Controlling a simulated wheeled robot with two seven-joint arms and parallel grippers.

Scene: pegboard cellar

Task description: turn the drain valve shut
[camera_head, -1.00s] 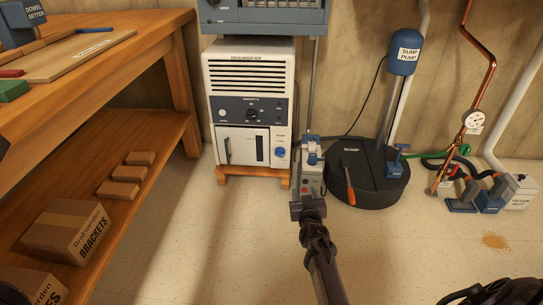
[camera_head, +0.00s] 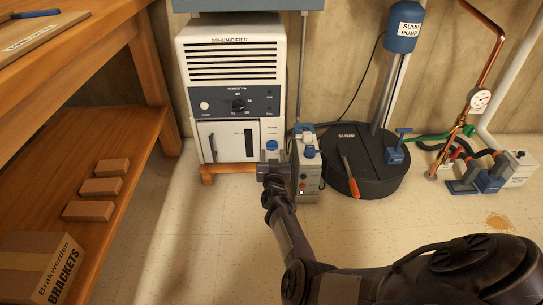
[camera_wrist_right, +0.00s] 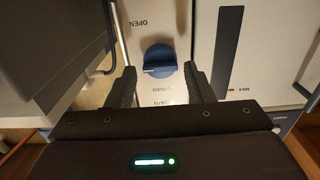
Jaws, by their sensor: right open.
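The drain valve is a round blue knob (camera_head: 271,146) low on the right of the white dehumidifier's (camera_head: 235,60) front. In the right wrist view the knob (camera_wrist_right: 158,59) has a raised bar lying roughly level, with an OPEN label above and a partly hidden label below. Which setting it points to is unclear. My right gripper (camera_head: 270,167) is in front of the knob. In the wrist view its two fingers (camera_wrist_right: 161,76) are apart, one on each side of the knob, with gaps, and hold nothing. My left gripper is not in view.
A grey control box (camera_head: 308,178) stands close to the right of the dehumidifier. Beyond it is the black sump (camera_head: 365,180) with an orange-handled tool (camera_head: 349,178) on it. A wooden shelf unit (camera_head: 120,150) stands left. The floor in front is clear.

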